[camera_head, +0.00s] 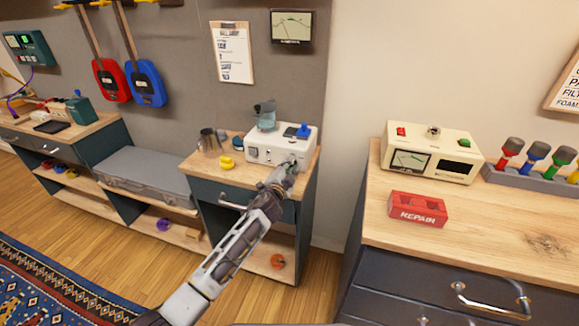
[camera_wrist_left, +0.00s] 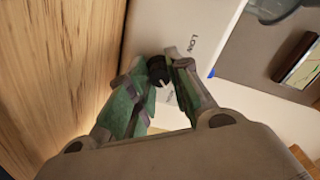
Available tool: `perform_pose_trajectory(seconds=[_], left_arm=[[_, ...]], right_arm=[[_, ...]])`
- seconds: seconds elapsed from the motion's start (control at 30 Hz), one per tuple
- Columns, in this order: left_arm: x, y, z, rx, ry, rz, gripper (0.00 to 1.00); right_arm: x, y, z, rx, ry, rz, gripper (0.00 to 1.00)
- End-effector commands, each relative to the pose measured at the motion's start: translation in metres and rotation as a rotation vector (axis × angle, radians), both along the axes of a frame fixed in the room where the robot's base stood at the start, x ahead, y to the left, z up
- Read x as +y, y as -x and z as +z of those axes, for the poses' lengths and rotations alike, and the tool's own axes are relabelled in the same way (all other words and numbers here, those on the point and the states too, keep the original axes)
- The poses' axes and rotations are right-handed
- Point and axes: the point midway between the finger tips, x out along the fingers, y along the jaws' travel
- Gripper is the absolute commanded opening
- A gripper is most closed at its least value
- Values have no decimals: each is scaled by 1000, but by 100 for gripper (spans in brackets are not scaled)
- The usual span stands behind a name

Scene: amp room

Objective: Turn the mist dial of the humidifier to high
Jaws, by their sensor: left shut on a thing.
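The humidifier (camera_head: 262,152) is a white box on the small wooden-topped cabinet, with a grey-blue nozzle piece and a blue part on top. Its white front face (camera_wrist_left: 150,30) fills the middle of the left wrist view. The small black mist dial (camera_wrist_left: 157,70) has a light pointer mark. A LOW label is readable beside it; another label lower down is partly hidden. My left gripper (camera_head: 287,172) reaches the front right of the humidifier. In the left wrist view its green-padded fingers (camera_wrist_left: 163,78) are closed around the dial. My right gripper is not in view.
The small cabinet (camera_head: 216,176) also holds a metal cup (camera_head: 209,141) and a yellow duck-like object (camera_head: 227,162), left of the humidifier. A wooden workbench (camera_head: 497,232) on the right carries a cream meter box (camera_head: 459,147) and a red REPAIR block (camera_head: 418,209).

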Motion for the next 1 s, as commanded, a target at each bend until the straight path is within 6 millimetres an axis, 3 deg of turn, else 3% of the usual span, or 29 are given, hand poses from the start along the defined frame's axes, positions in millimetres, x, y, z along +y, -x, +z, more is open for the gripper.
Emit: perform_pose_trajectory(seconds=[0.5,1.0], left_arm=[[1,1,-6,-98,-332,1,0],[1,1,-6,-112,-370,1,0]], right_arm=[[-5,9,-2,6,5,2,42],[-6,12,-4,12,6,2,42]])
